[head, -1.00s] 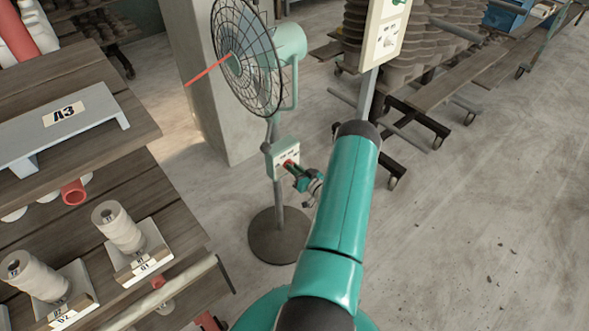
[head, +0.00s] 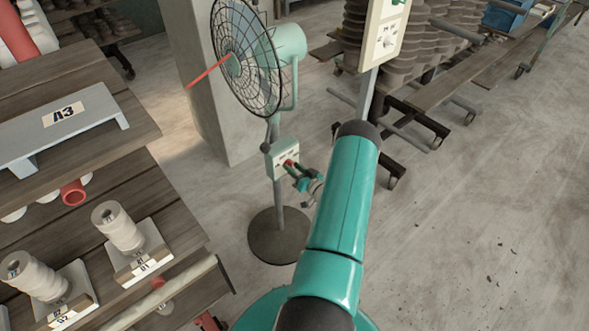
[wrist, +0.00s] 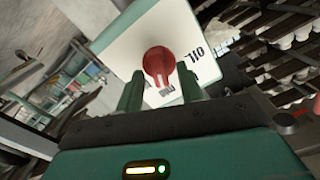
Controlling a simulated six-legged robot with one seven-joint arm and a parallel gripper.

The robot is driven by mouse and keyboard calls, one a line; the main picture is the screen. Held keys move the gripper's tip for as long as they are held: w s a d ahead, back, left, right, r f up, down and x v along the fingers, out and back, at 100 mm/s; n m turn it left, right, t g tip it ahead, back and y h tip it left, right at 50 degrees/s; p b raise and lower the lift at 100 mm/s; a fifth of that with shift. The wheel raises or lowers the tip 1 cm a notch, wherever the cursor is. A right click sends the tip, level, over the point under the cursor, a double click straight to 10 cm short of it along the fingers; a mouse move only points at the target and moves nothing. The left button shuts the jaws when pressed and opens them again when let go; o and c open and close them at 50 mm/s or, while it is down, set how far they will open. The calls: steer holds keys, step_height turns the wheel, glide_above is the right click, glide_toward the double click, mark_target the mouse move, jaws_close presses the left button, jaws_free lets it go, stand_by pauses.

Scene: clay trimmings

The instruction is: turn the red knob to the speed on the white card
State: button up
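The red knob (head: 288,163) is on the front of a pale control box (head: 279,154) on the stand of a green fan (head: 246,55). In the wrist view the knob (wrist: 158,62) stands out from a white face with dark printed marks around it. My gripper (head: 296,174) is close in front of the box. In the wrist view its two green fingers (wrist: 160,75) are apart, one on each side of the knob's lower part; I cannot tell whether they touch it. I cannot tell for sure which card is the task's white card.
A shelf (head: 110,105) at the left bears a grey riser with an "A3" label and spools (head: 118,228). A concrete pillar (head: 205,110) is behind the fan.

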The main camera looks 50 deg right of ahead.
steer(key=v, duration=1.3)
steer(key=shift+s, duration=0.4)
steer(key=shift+s+a, duration=0.1)
